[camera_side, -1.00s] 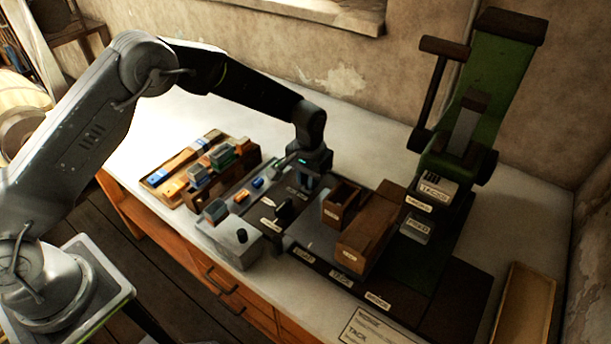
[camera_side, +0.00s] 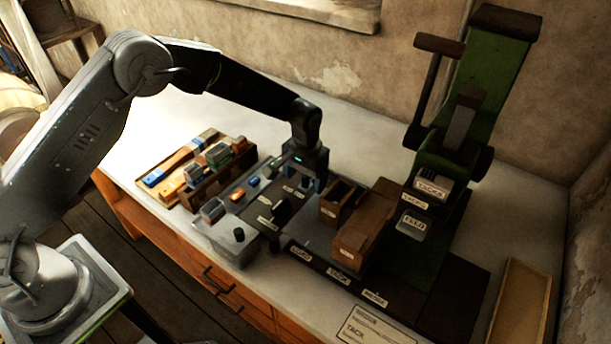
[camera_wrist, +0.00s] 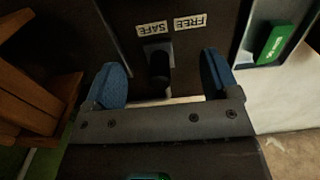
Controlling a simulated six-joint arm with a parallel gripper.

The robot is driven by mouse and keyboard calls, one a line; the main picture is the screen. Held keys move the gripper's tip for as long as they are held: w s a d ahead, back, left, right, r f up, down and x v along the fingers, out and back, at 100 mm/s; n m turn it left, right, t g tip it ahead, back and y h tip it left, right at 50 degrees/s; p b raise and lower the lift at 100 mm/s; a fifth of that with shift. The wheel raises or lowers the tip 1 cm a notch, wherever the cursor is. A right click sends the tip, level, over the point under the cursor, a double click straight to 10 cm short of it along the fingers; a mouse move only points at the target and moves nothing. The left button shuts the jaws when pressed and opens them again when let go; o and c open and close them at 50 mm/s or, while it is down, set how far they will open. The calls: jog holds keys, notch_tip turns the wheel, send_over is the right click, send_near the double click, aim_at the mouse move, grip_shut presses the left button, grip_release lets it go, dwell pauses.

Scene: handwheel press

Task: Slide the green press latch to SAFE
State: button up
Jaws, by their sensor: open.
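In the wrist view a dark upright knob (camera_wrist: 159,68) stands on a small grey slide plate beside the SAFE label (camera_wrist: 152,29). The FREE label (camera_wrist: 190,22) is to the right of SAFE, and both read upside down. The knob looks black here, and I cannot make out green on it. My gripper (camera_wrist: 165,78) is open, with one blue-padded finger on each side of the knob and visible gaps to both. In the side view my gripper (camera_side: 308,182) is low over the dark panel and hides the knob.
A green labelled block (camera_wrist: 275,43) lies to the right in the wrist view. A wooden box (camera_side: 365,235) and the tall green press (camera_side: 490,85) stand right of my gripper. Racks with coloured blocks (camera_side: 205,170) are to the left. The rear bench is clear.

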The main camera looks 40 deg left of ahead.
jog(key=shift+r, duration=4)
jog(key=shift+r, duration=0.3)
jog(key=s+a+r+t, duration=0.1)
jog(key=s+a+r, duration=0.2)
jog(key=s+r, duration=0.45)
jog(key=s+a+r+t, duration=0.25)
jog(key=s+r, duration=0.35)
jog(key=r, duration=0.3)
jog(key=s+a+t, duration=0.1)
jog(key=s+a, duration=0.1)
jog(key=s, duration=0.7)
jog(key=s+a+r+t, duration=0.1)
jog(key=s+a, duration=0.1)
jog(key=s, duration=0.6)
jog(key=shift+s+a+r, duration=0.15)
jog(key=shift+s+a, duration=0.2)
